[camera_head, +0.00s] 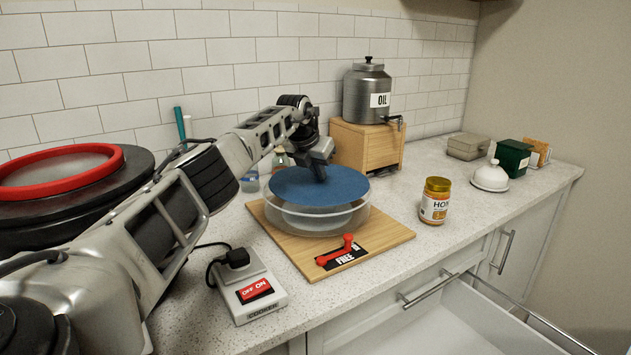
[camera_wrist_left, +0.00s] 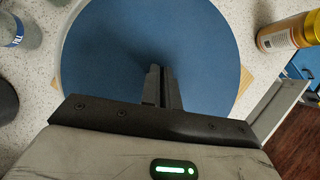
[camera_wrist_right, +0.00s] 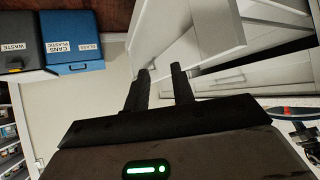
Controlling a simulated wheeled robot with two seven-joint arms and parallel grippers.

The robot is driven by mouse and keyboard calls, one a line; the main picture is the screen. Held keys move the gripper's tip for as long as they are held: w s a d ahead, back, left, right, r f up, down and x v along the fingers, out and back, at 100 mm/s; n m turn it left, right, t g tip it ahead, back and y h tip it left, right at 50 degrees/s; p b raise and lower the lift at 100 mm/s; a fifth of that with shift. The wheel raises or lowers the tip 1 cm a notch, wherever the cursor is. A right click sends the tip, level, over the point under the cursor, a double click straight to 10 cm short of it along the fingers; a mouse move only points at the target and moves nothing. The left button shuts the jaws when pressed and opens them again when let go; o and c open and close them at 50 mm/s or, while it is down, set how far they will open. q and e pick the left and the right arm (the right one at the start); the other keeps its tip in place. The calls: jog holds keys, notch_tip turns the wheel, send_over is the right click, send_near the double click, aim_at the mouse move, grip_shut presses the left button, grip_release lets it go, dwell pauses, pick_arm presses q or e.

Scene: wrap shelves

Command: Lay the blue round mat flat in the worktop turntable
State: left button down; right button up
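The blue round mat (camera_head: 310,188) lies level over the worktop turntable (camera_head: 318,221), a clear round tray on a wooden board. The mat appears at or slightly above the tray's rim, and its underside is hidden. My right gripper (camera_wrist_right: 158,78) is open and empty, away from the mat, facing cabinet fronts and the floor.
A honey jar (camera_head: 436,201) stands right of the wooden board (camera_head: 392,236). An oil tank (camera_head: 367,95) on a wooden stand (camera_head: 368,147) is behind. A cooker switch (camera_head: 252,293) is front left. A drawer (camera_head: 455,318) is open below.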

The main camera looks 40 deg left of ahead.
aim_at(315, 181)
pick_arm(q)
jog(key=shift+w+a+f, duration=0.1)
jog(key=shift+a+f, duration=0.25)
jog(key=shift+f, duration=0.1)
notch_tip(315, 181, down, 3)
jog(key=shift+a+f+p, duration=0.15)
jog(key=shift+p, duration=0.35)
jog(key=shift+f, duration=0.15)
jog(key=shift+f+b, duration=0.3)
jog(key=shift+f, duration=0.2)
jog(key=c, duration=1.6)
grip_release()
jog(key=shift+c, duration=0.2)
